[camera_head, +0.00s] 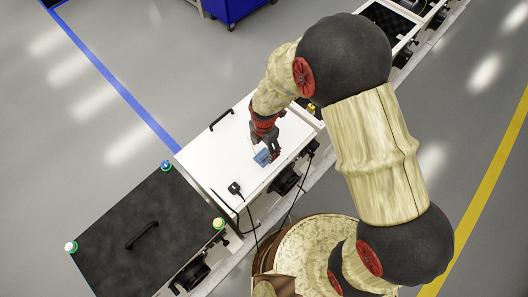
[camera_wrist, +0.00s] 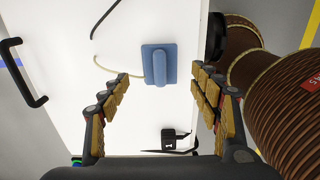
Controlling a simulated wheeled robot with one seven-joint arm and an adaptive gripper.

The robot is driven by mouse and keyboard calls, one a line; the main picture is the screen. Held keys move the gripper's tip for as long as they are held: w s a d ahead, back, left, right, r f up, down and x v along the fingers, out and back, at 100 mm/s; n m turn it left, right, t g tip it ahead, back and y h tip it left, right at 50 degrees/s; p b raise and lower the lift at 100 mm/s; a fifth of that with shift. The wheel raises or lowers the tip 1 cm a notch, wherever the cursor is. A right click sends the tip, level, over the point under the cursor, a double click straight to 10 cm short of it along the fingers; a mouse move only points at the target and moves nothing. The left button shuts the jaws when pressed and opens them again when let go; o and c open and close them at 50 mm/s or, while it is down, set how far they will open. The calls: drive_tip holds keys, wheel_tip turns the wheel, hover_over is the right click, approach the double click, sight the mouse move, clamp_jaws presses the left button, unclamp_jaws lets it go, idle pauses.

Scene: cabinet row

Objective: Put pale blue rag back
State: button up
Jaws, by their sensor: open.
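The pale blue rag (camera_wrist: 159,64) lies on the white cabinet top, a flat square piece with a raised ridge along its middle. It also shows in the head view (camera_head: 262,158), partly covered by my gripper. My gripper (camera_wrist: 160,76) is open and empty, pointing down over the white top. Its fingers stand to the left and right of the rag with a gap on both sides. In the head view my gripper (camera_head: 268,152) is right at the rag. I cannot tell the exact height left between the fingertips and the top.
A small black device (camera_head: 235,188) with a cable lies on the white top (camera_head: 222,160). A black handle (camera_head: 221,120) is at its far edge. A dark-topped cabinet (camera_head: 125,225) with lit corner knobs adjoins at lower left. A blue bin (camera_head: 232,8) stands behind.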

wheel_tip(320, 180, up, 7)
idle(0.3)
wheel_tip(320, 180, up, 11)
drive_tip(key=m+t, duration=0.1)
drive_tip(key=m, duration=0.5)
hover_over(264, 154)
drive_tip(key=w+d, duration=0.1)
drive_tip(key=d, duration=0.4)
drive_tip(key=s+d+r+m+t, duration=0.2)
drive_tip(key=d+r+m, duration=0.45)
drive_tip(key=r, duration=0.35)
drive_tip(key=s+d+r+m+t, duration=0.2)
drive_tip(key=s+d+r+m, duration=0.7)
drive_tip(key=m, duration=0.6)
drive_tip(key=s+r, duration=0.2)
drive_tip(key=s, duration=0.1)
drive_tip(key=shift+s+d+r+t, duration=0.2)
drive_tip(key=shift+s+t, duration=0.1)
drive_tip(key=shift+s, duration=0.05)
